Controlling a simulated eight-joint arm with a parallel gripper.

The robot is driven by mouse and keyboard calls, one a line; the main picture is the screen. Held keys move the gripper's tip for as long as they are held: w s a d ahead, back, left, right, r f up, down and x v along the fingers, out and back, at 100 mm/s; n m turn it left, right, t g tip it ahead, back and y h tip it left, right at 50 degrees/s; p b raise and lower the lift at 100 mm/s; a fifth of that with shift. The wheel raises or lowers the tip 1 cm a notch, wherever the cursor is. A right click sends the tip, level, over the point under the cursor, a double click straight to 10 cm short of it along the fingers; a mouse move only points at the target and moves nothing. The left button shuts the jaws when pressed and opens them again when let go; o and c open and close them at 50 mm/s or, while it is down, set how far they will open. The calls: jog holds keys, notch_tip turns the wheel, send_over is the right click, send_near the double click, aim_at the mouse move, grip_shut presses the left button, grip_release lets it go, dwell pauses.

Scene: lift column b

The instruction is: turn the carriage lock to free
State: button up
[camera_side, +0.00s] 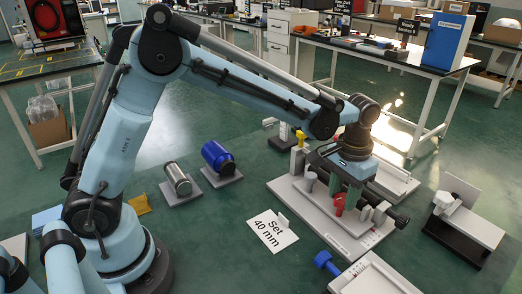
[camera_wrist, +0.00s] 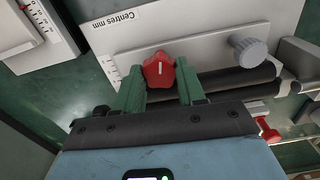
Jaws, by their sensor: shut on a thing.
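A red lobed knob with a white line on top, which looks like the carriage lock (camera_wrist: 158,68), stands on the light grey plate (camera_wrist: 120,38) marked "Centres mm". My gripper (camera_wrist: 160,88) has its two green fingers on either side of the knob and is shut on it. The white line runs roughly up and down in the wrist view. In the side view the red knob (camera_side: 338,204) shows low beside the green fingers of my gripper (camera_side: 345,192). No lock or free marking is readable.
A grey knob (camera_wrist: 250,52) and black rods (camera_wrist: 225,80) lie close to the right of my fingers. A second red part (camera_wrist: 267,130) is beyond. A "Set 40 mm" card (camera_side: 272,232), a blue-knobbed fixture (camera_side: 327,262) and a black-based stand (camera_side: 465,225) surround the plate.

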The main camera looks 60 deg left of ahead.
aim_at(343, 197)
jog(key=shift+c, duration=0.6)
jog(key=shift+n, duration=1.5)
jog(key=o, duration=1.1)
jog(key=shift+c, duration=0.2)
jog(key=shift+r, duration=0.15)
notch_tip(343, 197, up, 12)
